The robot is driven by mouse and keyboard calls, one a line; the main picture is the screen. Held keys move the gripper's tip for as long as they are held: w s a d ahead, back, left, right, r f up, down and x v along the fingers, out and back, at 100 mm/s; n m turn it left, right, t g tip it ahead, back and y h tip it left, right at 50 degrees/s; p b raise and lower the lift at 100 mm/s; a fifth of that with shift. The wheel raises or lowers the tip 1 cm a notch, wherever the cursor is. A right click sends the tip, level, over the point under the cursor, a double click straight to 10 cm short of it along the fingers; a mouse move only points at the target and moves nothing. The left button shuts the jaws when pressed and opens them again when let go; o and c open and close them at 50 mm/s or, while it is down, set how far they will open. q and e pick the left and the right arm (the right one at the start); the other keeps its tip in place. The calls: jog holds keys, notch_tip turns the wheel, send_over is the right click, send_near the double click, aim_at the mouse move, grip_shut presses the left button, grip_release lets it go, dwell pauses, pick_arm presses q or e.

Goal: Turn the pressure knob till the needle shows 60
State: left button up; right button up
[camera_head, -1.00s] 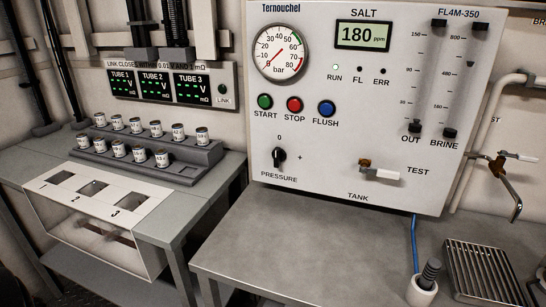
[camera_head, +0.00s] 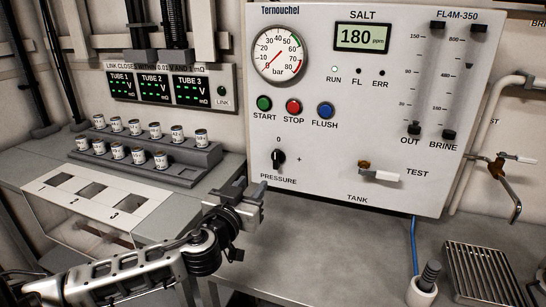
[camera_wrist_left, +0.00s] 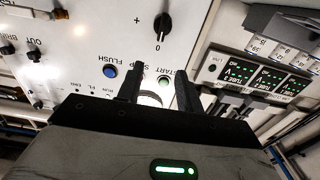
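The black pressure knob (camera_head: 279,157) sits low on the left of the white panel, its pointer upright towards the 0 mark. It also shows in the left wrist view (camera_wrist_left: 162,25), upside down, beyond the fingertips. The round gauge (camera_head: 279,52) is above it, marked to 80 bar; its thin red needle appears to lie at 0. My left gripper (camera_head: 248,190) is below and left of the knob, apart from it. In the left wrist view its two fingers (camera_wrist_left: 160,75) stand apart with nothing held. My right gripper is not in view.
START, STOP and FLUSH buttons (camera_head: 294,107) lie between gauge and knob. A white-handled TEST valve (camera_head: 380,174) sticks out to the right. A stepped rack (camera_head: 180,165) with several small cans stands left of my gripper. The grey bench (camera_head: 330,240) is clear in the middle.

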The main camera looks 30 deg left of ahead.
aim_at(275, 154)
pick_arm(q)
jog(key=p+x, duration=0.2)
jog(key=x, duration=1.3)
jog(key=shift+w+a+f, duration=0.1)
jog(key=shift+c, duration=0.3)
grip_shut()
